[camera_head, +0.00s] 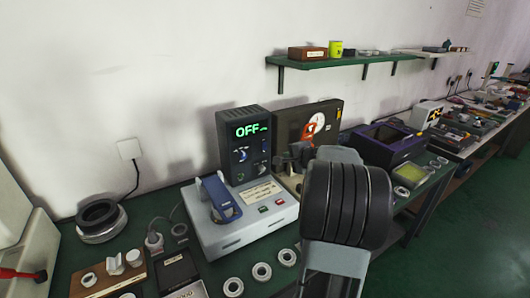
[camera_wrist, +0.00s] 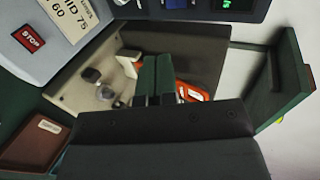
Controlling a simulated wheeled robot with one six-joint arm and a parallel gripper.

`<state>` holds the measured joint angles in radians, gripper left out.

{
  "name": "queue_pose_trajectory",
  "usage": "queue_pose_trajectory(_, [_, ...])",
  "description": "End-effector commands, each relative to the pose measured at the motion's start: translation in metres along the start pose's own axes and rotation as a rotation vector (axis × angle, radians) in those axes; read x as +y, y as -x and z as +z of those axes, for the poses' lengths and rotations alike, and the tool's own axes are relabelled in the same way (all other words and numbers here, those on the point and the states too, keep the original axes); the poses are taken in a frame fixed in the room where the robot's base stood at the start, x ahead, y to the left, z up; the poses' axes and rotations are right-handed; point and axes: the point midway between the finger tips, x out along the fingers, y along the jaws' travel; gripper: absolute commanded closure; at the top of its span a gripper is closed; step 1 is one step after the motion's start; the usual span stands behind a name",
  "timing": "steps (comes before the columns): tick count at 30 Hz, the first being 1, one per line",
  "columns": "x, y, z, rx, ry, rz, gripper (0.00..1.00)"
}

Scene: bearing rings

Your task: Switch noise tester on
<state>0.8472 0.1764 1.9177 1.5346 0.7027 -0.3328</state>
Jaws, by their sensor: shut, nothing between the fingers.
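The noise tester appears to be the light grey box (camera_head: 245,222) with a dark upright panel (camera_head: 236,172). The panel's green display (camera_head: 250,131) reads OFF. A blue lever part (camera_head: 220,198) stands on the box's left. A red button (camera_head: 280,203) and a green button (camera_head: 264,209) sit on its top, beside a printed label (camera_head: 261,192). In the wrist view the red STOP button (camera_wrist: 28,37) is at the upper left; the green button is not seen there. My gripper (camera_wrist: 158,98) is shut and empty, right of the box, above a neighbouring beige device.
The beige device (camera_wrist: 75,100) with knobs and an orange part (camera_wrist: 193,92) lies under my gripper. Its dark back panel (camera_head: 328,112) carries a dial. Several metal rings (camera_head: 262,271) lie before the grey box. A green shelf (camera_head: 345,61) hangs on the wall above.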

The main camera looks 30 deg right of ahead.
Motion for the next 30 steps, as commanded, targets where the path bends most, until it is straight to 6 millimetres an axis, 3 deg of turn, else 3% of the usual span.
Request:
queue_pose_trajectory(8, [-0.001,-0.012,0.003,-0.007,0.001,0.002,1.00])
queue_pose_trajectory(21, [-0.001,-0.090,0.004,-0.009,0.002,0.003,1.00])
queue_pose_trajectory(30, [-0.010,-0.127,0.004,-0.006,0.002,0.002,1.00])
